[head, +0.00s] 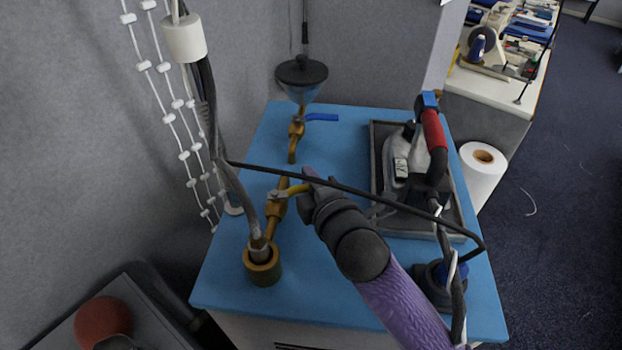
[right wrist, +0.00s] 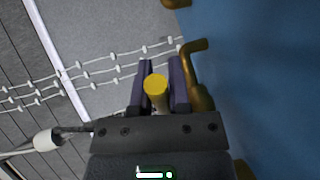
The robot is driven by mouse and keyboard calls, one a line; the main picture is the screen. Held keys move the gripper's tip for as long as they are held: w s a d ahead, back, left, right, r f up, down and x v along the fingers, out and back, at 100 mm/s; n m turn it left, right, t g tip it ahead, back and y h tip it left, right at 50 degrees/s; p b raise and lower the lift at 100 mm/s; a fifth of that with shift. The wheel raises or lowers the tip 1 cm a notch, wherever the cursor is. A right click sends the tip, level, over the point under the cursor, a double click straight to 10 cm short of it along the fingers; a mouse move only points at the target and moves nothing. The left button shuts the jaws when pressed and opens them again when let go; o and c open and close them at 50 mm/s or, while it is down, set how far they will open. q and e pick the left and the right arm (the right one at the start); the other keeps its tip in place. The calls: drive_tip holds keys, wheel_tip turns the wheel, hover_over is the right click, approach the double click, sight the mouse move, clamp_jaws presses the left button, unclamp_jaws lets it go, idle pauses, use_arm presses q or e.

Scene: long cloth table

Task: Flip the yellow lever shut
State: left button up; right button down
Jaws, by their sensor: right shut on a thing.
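The yellow lever (head: 294,190) sits on a brass valve (head: 277,205) in a pipe on the blue table. It points right from the valve, roughly crosswise to the pipe. My right gripper (head: 309,183), on the purple arm, is at the lever's free end. In the right wrist view the lever's round yellow end (right wrist: 155,85) shows between the two dark fingers of the gripper (right wrist: 158,95), which is shut on it. The fingers partly hide the lever. My left gripper is not in view.
A blue lever (head: 321,117) is on a second valve under a funnel (head: 301,75). A red-handled iron (head: 433,130) rests in a dark tray (head: 455,215) at right. A thin black rod (head: 380,190) crosses above the table (head: 335,290). A white roll (head: 478,175) stands beyond the right edge.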

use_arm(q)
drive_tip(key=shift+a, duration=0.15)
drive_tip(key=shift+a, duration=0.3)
use_arm(e)
drive_tip(key=shift+f, duration=0.1)
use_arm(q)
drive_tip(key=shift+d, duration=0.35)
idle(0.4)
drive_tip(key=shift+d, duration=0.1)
